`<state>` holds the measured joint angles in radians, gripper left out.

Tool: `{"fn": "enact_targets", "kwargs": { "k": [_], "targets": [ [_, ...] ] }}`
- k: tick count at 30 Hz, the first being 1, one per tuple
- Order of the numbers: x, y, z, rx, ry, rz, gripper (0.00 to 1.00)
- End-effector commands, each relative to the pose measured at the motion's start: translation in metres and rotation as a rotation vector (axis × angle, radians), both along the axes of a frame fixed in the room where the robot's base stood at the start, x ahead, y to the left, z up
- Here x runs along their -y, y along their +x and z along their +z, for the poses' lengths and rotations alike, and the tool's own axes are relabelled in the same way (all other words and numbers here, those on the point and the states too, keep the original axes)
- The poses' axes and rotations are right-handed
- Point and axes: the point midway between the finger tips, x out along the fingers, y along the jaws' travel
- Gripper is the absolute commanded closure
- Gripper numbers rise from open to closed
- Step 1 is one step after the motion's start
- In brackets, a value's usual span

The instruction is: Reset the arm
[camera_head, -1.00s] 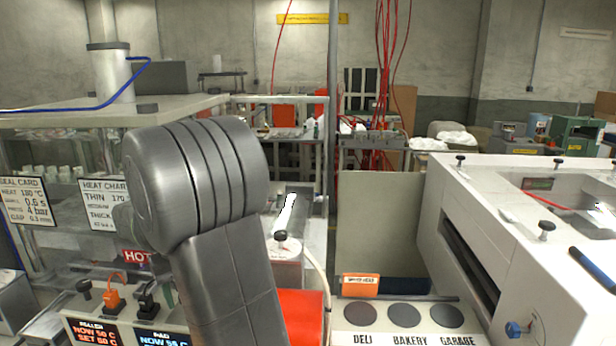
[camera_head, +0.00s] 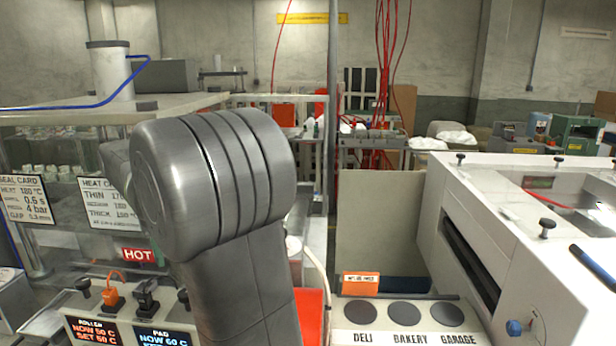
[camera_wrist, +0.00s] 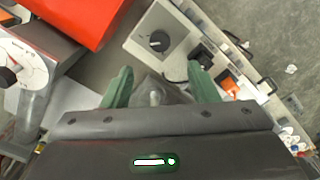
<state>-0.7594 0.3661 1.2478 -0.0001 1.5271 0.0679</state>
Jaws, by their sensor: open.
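My gripper (camera_wrist: 155,88) shows in the wrist view with its two green fingers spread apart and nothing between them. It hangs above a bench, with a grey box with a black knob (camera_wrist: 158,40) beyond the fingers. In the head view my grey arm link fills the left middle and hides the gripper and part of the bench behind it.
A glass-sided cabinet with a HOT sign (camera_head: 138,254) stands at left. The panel with ROLLER and PAD displays (camera_head: 130,325) is close to my arm. A white machine (camera_head: 540,240) stands at right, beside a DELI, BAKERY, GARAGE panel (camera_head: 405,325). A red-orange surface (camera_wrist: 80,18) is at upper left in the wrist view.

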Motion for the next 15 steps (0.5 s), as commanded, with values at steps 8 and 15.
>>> {"fn": "enact_targets", "kwargs": {
  "k": [8, 15],
  "targets": [
    [0.001, -0.001, 0.011, -0.005, -0.004, 0.000, 0.46],
    [0.000, -0.001, -0.037, -0.004, -0.003, 0.000, 0.46]
  ]
}}
